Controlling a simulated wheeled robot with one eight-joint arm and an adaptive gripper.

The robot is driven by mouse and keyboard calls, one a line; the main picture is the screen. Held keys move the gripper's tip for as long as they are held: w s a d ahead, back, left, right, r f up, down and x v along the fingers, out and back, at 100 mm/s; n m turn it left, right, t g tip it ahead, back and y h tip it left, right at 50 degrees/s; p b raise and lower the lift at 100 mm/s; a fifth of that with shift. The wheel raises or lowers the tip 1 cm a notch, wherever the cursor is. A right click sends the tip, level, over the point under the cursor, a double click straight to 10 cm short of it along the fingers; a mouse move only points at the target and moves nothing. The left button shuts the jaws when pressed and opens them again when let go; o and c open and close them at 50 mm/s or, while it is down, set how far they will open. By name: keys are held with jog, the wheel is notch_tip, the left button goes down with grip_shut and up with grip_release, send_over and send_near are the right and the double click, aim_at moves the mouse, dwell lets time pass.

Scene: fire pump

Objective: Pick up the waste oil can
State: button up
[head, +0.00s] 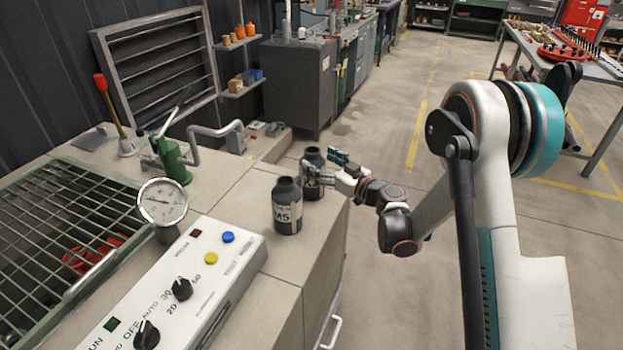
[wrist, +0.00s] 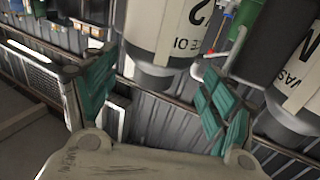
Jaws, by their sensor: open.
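Two dark cans with pale labels stand on the bench corner. The far can (head: 313,187) is partly hidden by my gripper (head: 326,170). The near can (head: 287,212) shows "MS" on its label. In the wrist view the picture is upside down: one can (wrist: 165,42) shows letters like "E OI" on its label, the waste oil can as far as I can read. It lies beyond and between the green fingers of my open gripper (wrist: 160,98). The other can (wrist: 295,85), with "WAS" on its label, is outside the right finger.
A control box (head: 185,285) with knobs and a gauge (head: 162,202) stand left of the cans. A green vise-like tool (head: 174,160) and a grey pipe stand behind them. The bench edge is close on the right, with open floor beyond.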

jog(key=shift+x, duration=1.05)
jog(key=c, duration=1.6)
jog(key=shift+r, duration=0.1)
